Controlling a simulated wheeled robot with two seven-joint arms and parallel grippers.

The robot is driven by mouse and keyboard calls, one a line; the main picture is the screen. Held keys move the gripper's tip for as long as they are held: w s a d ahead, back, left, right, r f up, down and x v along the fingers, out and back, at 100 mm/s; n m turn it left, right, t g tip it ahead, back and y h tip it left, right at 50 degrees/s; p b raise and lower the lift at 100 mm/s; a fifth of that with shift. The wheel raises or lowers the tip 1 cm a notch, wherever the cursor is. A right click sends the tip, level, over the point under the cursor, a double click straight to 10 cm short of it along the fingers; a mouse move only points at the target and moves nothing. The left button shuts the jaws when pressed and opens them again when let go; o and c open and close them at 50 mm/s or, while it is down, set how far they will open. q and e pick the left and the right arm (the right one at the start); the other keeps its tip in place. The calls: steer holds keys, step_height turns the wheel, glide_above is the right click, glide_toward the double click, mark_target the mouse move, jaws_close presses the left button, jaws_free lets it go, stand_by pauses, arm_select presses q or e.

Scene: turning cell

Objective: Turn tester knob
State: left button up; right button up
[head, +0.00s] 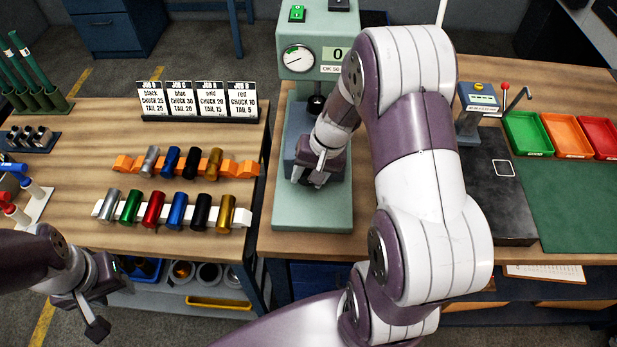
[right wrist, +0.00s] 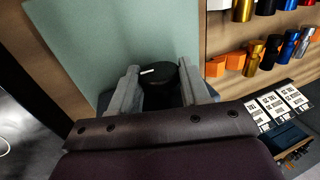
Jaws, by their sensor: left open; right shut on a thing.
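The tester (head: 310,215) is a pale green machine with a round dial (head: 298,59) and a display (head: 336,55) reading 0, on the middle bench. My right gripper (head: 314,178) reaches down over the tester's base. In the right wrist view its fingers (right wrist: 160,80) are shut on the black tester knob (right wrist: 162,77), which has a white mark on top. In the head view the knob is hidden by the gripper. My left gripper (head: 88,308) is open and empty at the lower left, in front of the left bench.
Green, orange and red trays (head: 527,133) and a dark plate (head: 490,205) lie at the right. My right arm covers the bench between.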

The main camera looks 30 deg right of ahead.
steer(key=o, duration=1)
steer(key=shift+s, duration=0.1)
steer(key=v, duration=1.2)
steer(key=shift+r+b, duration=0.35)
steer(key=shift+b, duration=0.05)
steer(key=shift+d, duration=0.1)
